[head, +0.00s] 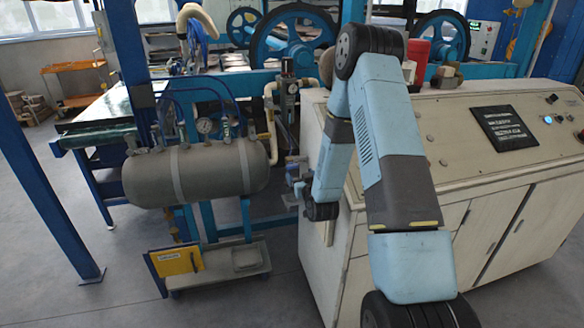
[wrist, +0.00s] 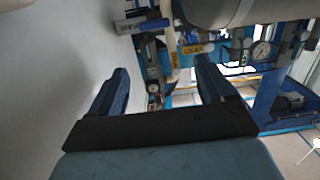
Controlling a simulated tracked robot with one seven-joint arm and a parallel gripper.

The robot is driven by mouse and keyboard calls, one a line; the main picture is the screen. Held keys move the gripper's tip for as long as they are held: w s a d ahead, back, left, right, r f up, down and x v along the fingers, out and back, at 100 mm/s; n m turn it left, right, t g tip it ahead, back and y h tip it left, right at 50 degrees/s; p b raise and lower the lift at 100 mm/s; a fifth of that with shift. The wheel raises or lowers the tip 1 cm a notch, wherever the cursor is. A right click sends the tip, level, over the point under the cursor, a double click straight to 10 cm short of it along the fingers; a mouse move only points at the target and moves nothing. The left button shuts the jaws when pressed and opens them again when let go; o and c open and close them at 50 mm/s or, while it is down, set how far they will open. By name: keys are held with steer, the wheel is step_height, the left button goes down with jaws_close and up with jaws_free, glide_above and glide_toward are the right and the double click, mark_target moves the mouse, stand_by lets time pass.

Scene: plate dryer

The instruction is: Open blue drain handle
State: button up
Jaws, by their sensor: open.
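My gripper (wrist: 162,72) is open in the wrist view. Its two dark blue fingers stand apart with nothing gripped between them. Beyond them are pipes and fittings, with a yellow label (wrist: 193,49) whose lettering is too small to read surely. A dark blue-grey bar (wrist: 142,25) sits across a fitting at the upper left. I cannot tell which blue part is the drain handle. In the head view my gripper (head: 295,170) is small and partly hidden, between the grey tank and the cream console.
The grey tank (head: 200,172) stands left of my arm with gauges on top. The cream console (head: 470,170) is close on the right. A low cart with a yellow sign (head: 178,262) stands below the tank. A blue post (head: 45,185) rises at the left.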

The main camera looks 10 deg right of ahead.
mark_target(293, 167)
steer(key=shift+t, duration=0.5)
steer(key=w+f, duration=0.1)
steer(key=w, duration=0.3)
steer(key=w+f, duration=0.1)
steer(key=w, duration=0.3)
steer(key=w+f, duration=0.1)
steer(key=w, duration=0.4)
steer(key=shift+a+f, duration=0.1)
steer(key=shift+f, duration=0.05)
steer(key=shift+c, duration=0.4)
steer(key=shift+s, duration=0.1)
steer(key=c, duration=0.9)
